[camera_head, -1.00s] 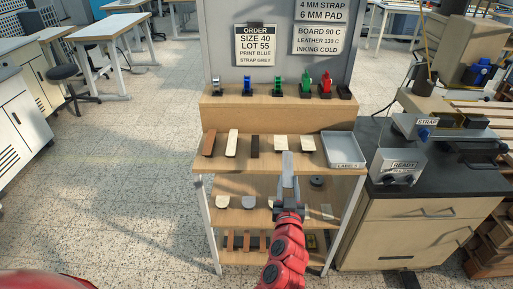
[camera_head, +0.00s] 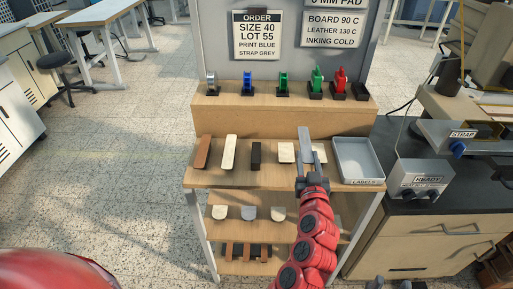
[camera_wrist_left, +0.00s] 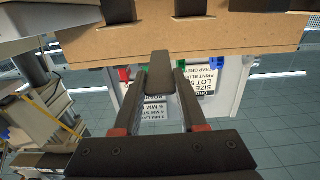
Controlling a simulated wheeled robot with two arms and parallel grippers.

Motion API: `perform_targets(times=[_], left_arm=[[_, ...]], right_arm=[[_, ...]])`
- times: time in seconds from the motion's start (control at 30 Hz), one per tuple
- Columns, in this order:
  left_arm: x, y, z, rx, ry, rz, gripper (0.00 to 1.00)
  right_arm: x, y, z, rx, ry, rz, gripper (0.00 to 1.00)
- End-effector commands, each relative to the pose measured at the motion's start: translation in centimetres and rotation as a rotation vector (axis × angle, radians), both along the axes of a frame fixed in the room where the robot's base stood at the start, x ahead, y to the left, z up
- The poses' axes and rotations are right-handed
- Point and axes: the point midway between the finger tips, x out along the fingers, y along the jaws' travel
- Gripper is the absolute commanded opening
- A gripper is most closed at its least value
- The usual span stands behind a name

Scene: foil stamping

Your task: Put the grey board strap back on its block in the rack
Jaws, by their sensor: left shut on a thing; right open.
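The grey strap (camera_head: 304,140) is clamped in my left gripper (camera_head: 313,181) and points up toward the back of the rack. It also shows between the fingers in the left wrist view (camera_wrist_left: 158,72). Which block belongs to the strap is unclear. My right gripper (camera_head: 393,284) barely shows at the bottom edge, fingers apart.
A grey labels tray (camera_head: 358,178) stands right of the strap. Foil reels and an empty black stand (camera_head: 361,91) line the raised ledge (camera_head: 285,115) behind. Lower shelves hold rounded pieces and brown blocks. A dark counter with a READY box (camera_head: 425,180) is at right.

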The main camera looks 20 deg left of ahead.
Motion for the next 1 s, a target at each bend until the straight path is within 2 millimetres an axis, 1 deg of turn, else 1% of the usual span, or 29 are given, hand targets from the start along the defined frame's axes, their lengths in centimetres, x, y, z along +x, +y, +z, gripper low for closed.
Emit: perform_targets(times=[0.03, 0.3, 0.43, 0.5, 0.67, 0.7, 0.8, 0.9, 1.0], left_arm=[[-0.1, 1.4, 0.2, 0.001, 0.002, 0.005, 0.00], [-0.3, 9.3, -0.3, 0.004, 0.006, 0.010, 0.00], [-0.4, 12.3, -0.9, 0.003, 0.007, 0.008, 0.00], [-0.4, 13.2, -1.0, 0.003, 0.005, 0.005, 0.00], [-0.4, 14.5, -1.2, 0.002, 0.003, 0.003, 0.00], [-0.4, 15.1, -1.2, 0.003, 0.004, 0.006, 0.00], [-0.4, 14.9, -3.2, 0.001, 0.004, 0.001, 0.00], [-0.4, 14.9, -4.7, 0.000, 0.006, 0.004, 0.00], [-0.4, 14.9, -5.0, 0.000, 0.003, 0.002, 0.00]], right_arm=[[0.0, 0.0, 0.8, 0.000, 0.000, 0.000, 0.44], [0.0, 0.0, 4.1, 0.000, 0.000, 0.000, 0.44], [0.0, 0.0, 5.2, 0.000, 0.000, 0.000, 0.44], [0.0, 0.0, 5.6, 0.000, 0.000, 0.000, 0.44], [0.0, 0.0, 6.0, 0.000, 0.000, 0.000, 0.44], [0.0, 0.0, 6.3, 0.000, 0.000, 0.000, 0.44], [0.0, 0.0, 6.1, 0.000, 0.000, 0.000, 0.44], [0.0, 0.0, 6.1, 0.000, 0.000, 0.000, 0.44], [0.0, 0.0, 6.1, 0.000, 0.000, 0.000, 0.44]])
